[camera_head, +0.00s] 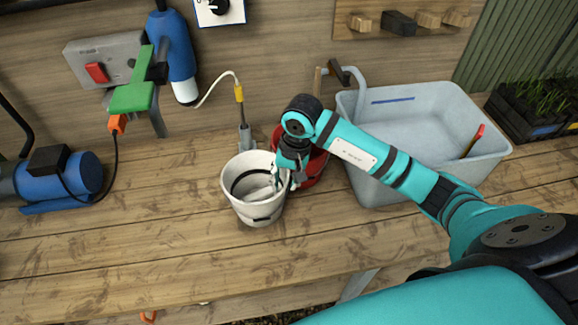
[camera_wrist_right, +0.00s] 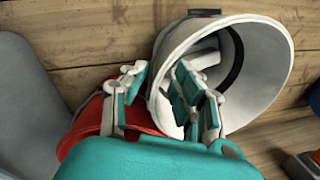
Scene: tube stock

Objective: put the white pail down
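The white pail (camera_head: 240,205) stands upright on the wooden bench, apparently resting on it, with a dark band inside. It also shows large in the right wrist view (camera_wrist_right: 262,85). My right gripper (camera_head: 284,178) is at the pail's right rim. In the right wrist view its fingers (camera_wrist_right: 158,92) straddle the pail's wall, one outside and one inside, with a visible gap between them, so it looks open. Something pale lies inside the pail, partly hidden by the fingers. My left gripper is not in view.
A red pail (camera_head: 316,170) stands close behind my right gripper. A grey sink tub (camera_head: 400,185) is to the right, and a blue motor (camera_head: 75,178) is at the far left. The bench left of and in front of the white pail is clear.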

